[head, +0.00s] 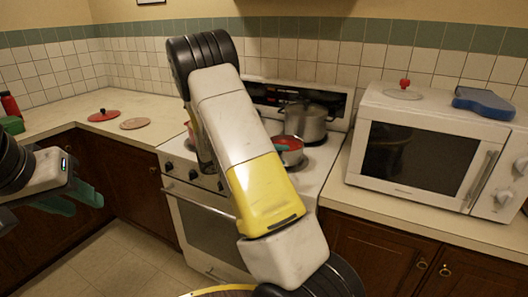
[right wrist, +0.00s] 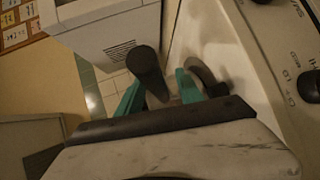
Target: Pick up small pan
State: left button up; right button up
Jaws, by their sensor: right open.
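The small pan (head: 292,157), silver with a red inside, sits on the stove in the head view, partly hidden behind my right arm. A small teal patch shows against it; I cannot tell if it is a fingertip. My right gripper (right wrist: 158,90) has its two teal fingers apart in the right wrist view. A dark, round-ended handle (right wrist: 146,68) shows between them, apparently not gripped; I cannot tell for certain that it is the pan's. My left gripper (head: 68,200) is at the left, far from the stove, and its finger gap is unclear.
A large pot (head: 306,121) stands behind the pan on the white stove (head: 196,211). A microwave (head: 425,158) is to the right, with a blue object (head: 484,103) on top. A red lid (head: 103,115) and a pinkish disc (head: 135,123) lie on the left counter.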

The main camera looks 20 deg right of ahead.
jog(key=shift+x, duration=0.9)
grip_shut()
dwell(0.7)
